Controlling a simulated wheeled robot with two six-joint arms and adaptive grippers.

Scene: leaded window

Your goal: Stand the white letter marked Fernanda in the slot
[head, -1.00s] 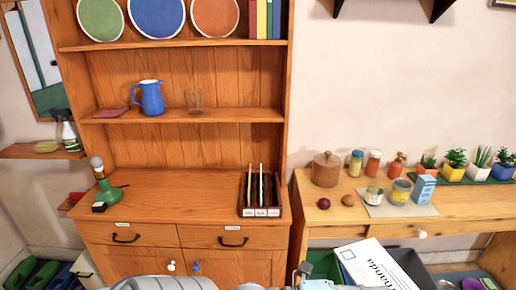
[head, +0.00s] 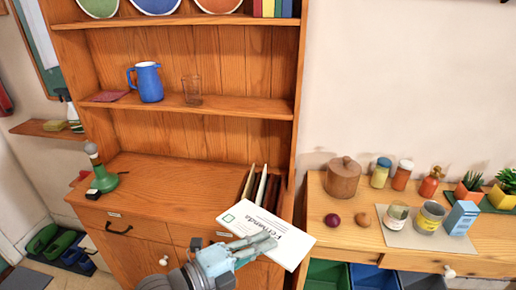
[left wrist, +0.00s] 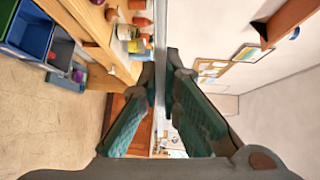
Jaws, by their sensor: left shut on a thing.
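The white letter marked Fernanda (head: 272,228) is held tilted, its printed face up toward the head camera, with a green square at its left end. My left gripper (head: 262,243) is shut on its lower edge. In the left wrist view the letter (left wrist: 160,65) shows nearly edge-on as a thin strip between the fingers (left wrist: 160,95). The dark slotted rack (head: 281,194) stands on the cabinet counter just behind the letter. Thin upright pieces stick up from it. The letter hides its front and labels. My right gripper is out of view.
The hutch's right side post (head: 297,120) rises close to the rack. A green bottle-like lamp (head: 104,178) stands at the counter's left, with clear counter (head: 175,190) between. The right-hand table holds a wooden canister (head: 342,178), jars and plants; bins (head: 327,274) sit below.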

